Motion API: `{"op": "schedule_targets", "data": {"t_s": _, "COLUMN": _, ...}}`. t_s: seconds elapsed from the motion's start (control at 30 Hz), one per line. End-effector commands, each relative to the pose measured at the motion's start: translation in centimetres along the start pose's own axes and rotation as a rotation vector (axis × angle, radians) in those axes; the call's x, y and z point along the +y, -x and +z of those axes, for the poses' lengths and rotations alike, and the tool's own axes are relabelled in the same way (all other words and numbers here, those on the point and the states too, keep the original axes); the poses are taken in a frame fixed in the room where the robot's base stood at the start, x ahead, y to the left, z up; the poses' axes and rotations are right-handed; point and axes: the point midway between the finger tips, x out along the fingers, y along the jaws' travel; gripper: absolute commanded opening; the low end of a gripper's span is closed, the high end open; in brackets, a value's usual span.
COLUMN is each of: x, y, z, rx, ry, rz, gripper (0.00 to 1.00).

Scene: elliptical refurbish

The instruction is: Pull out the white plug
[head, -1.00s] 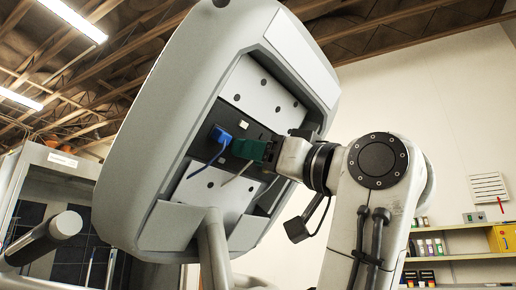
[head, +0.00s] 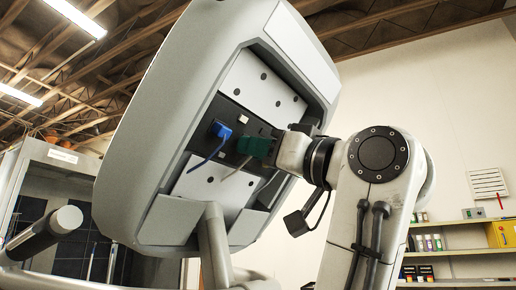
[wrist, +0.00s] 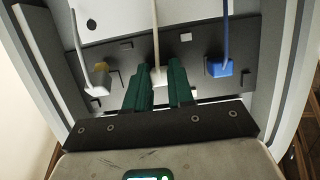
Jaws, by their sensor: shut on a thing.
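The white plug (wrist: 158,78) is a small white block with a pale cable running up from it in the wrist view. It sits between the two dark green fingers of my gripper (wrist: 160,68), which are shut on it. In the head view my gripper (head: 258,147) is at the recessed panel (head: 262,88) in the back of a tilted grey housing. The fingers hide the plug there, and only a pale cable hangs below them. I cannot tell how deep the plug sits in the panel.
A blue plug (head: 222,131) with a blue cable is close beside my gripper; it also shows in the wrist view (wrist: 219,67). A pale plug (wrist: 98,76) with a grey cable is on the other side. The housing's raised rim (head: 150,130) surrounds the panel.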

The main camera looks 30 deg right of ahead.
Motion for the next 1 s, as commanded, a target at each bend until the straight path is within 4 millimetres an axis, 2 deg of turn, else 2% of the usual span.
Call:
{"op": "schedule_targets", "data": {"t_s": 0.17, "x": 0.0, "y": 0.2, "z": 0.1, "rx": 0.001, "ry": 0.001, "rz": 0.001, "gripper": 0.0}}
{"op": "schedule_targets", "data": {"t_s": 0.4, "x": 0.1, "y": 1.8, "z": 0.7, "rx": 0.003, "ry": 0.002, "rz": 0.003, "gripper": 0.0}}
{"op": "schedule_targets", "data": {"t_s": 0.67, "x": 0.1, "y": 1.8, "z": 0.5, "rx": 0.001, "ry": 0.001, "rz": 0.002, "gripper": 0.0}}
{"op": "schedule_targets", "data": {"t_s": 0.7, "x": 0.1, "y": 1.8, "z": 0.5, "rx": 0.0, "ry": 0.001, "rz": 0.002, "gripper": 0.24}}
{"op": "schedule_targets", "data": {"t_s": 0.93, "x": 0.0, "y": 1.8, "z": 0.5, "rx": 0.0, "ry": 0.001, "rz": 0.001, "gripper": 0.46}}
{"op": "schedule_targets", "data": {"t_s": 1.0, "x": 0.0, "y": 1.8, "z": 0.5, "rx": 0.0, "ry": 0.001, "rz": 0.001, "gripper": 0.49}}
